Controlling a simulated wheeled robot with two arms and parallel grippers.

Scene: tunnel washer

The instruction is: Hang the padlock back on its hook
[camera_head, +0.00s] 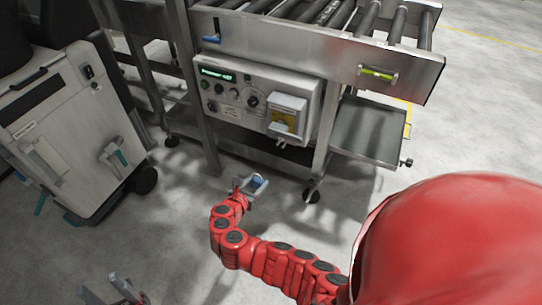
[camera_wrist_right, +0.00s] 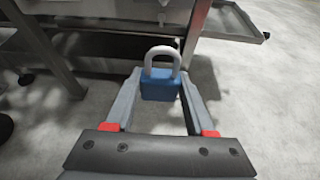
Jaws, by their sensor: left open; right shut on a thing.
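The blue padlock (camera_wrist_right: 160,84) has a pale grey shackle standing up, which looks closed. My right gripper (camera_wrist_right: 161,92) is shut on the padlock's body from both sides, with the shackle clear above the fingers. In the head view my right gripper (camera_head: 247,187) holds the padlock (camera_head: 259,181) low in front of the machine, below the control box and apart from it. My left gripper (camera_head: 128,290) is open and empty at the lower left edge.
A grey control box (camera_head: 233,93) with knobs, a display and a yellow switch (camera_head: 284,119) hangs under the roller conveyor (camera_head: 330,42). Metal legs stand either side. A shelf (camera_head: 368,130) juts out at right. A wheeled grey cabinet (camera_head: 75,130) stands left. The floor between is clear.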

